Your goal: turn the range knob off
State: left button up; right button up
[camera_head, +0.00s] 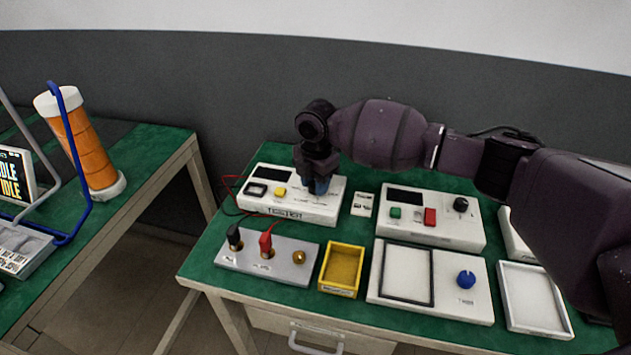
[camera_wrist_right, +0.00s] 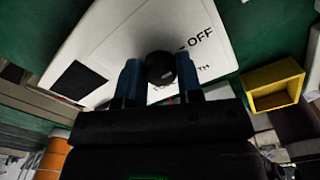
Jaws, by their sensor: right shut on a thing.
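The range knob (camera_wrist_right: 160,66) is a round black knob on a white meter box (camera_head: 290,207). In the wrist view it sits between the two blue fingertips of my right gripper (camera_wrist_right: 159,76), which is shut on it. The word OFF is printed on the box (camera_wrist_right: 110,35) just right of the knob; other lettering is partly covered by the fingers. In the head view my right gripper (camera_head: 318,187) points down onto the right part of the box, and the knob is hidden there. The knob's pointer direction is unclear. My left gripper is not in view.
In front stand a terminal plate (camera_head: 268,256) with black and red plugs, and a yellow tray (camera_head: 342,270). A second white box (camera_head: 430,217) with a black knob, and a white unit with a blue knob (camera_head: 466,280), stand to the right. A red lead (camera_head: 229,186) loops at the left.

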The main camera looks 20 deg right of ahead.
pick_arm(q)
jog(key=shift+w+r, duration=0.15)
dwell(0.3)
pick_arm(e)
jog(key=o, duration=0.7)
jog(key=shift+o, duration=1.1)
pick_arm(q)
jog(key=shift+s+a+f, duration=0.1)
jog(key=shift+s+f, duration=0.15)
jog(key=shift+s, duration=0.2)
pick_arm(e)
notch_tip(320, 180, up, 9)
jog(key=shift+s+r+p, duration=0.1)
jog(key=shift+r+p, duration=0.1)
jog(key=shift+p, duration=0.7)
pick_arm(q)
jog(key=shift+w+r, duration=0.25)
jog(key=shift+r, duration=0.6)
pick_arm(e)
jog(key=shift+r, duration=0.7)
